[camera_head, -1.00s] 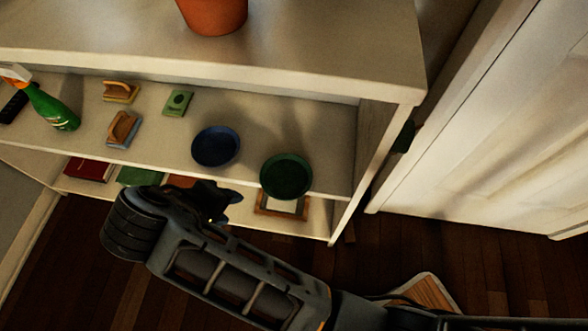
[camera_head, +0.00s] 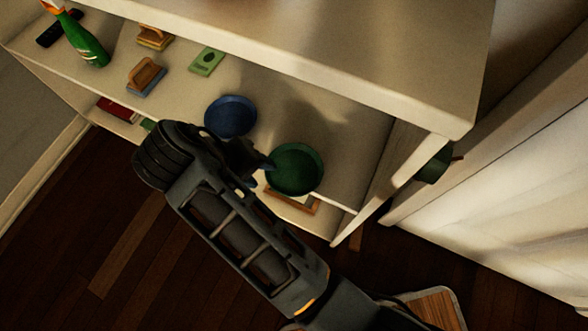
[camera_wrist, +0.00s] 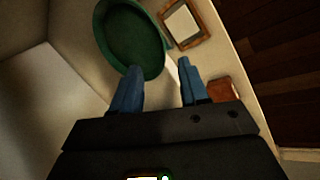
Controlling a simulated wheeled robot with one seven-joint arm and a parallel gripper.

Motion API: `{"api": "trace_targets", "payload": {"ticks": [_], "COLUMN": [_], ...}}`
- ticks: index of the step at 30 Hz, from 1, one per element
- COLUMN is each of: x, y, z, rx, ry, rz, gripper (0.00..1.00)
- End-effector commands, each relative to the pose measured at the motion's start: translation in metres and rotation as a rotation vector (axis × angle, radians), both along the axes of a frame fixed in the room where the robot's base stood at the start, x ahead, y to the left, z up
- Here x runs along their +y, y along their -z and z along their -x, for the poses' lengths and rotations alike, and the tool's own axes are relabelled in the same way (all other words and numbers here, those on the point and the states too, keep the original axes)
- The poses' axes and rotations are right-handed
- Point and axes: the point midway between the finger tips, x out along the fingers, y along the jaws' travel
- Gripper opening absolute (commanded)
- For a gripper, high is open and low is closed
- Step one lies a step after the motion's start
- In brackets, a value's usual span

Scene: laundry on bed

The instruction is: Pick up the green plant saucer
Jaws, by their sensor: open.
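The green plant saucer (camera_head: 294,169) is a round, shallow dish on the front edge of the white shelf in the head view. In the wrist view the saucer (camera_wrist: 132,38) shows at the top, left of centre, ahead of the fingers. My gripper (camera_head: 262,165) is at the left side of the saucer in the head view. In the wrist view its two blue fingers (camera_wrist: 158,82) are apart with nothing between them. The left fingertip appears close to the saucer's rim; I cannot tell whether it touches.
A blue saucer (camera_head: 231,117) lies left of the green one. A green card-like box (camera_head: 207,61), brushes (camera_head: 146,76) and a spray bottle (camera_head: 84,42) stand farther left. A wooden frame (camera_wrist: 184,24) lies on the lower shelf. The upper shelf board (camera_head: 330,55) overhangs.

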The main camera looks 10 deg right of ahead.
Motion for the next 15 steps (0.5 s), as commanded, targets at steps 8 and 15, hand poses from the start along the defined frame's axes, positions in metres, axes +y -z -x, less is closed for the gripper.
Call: {"api": "trace_targets", "payload": {"ticks": [8,15], "x": [-0.01,-0.01], "y": [0.024,0.023], "z": [-0.004,-0.004], "rx": [0.0,0.0], "ry": [-0.001,-0.001], "rz": [0.0,0.0], "gripper": [0.44,0.41]}}
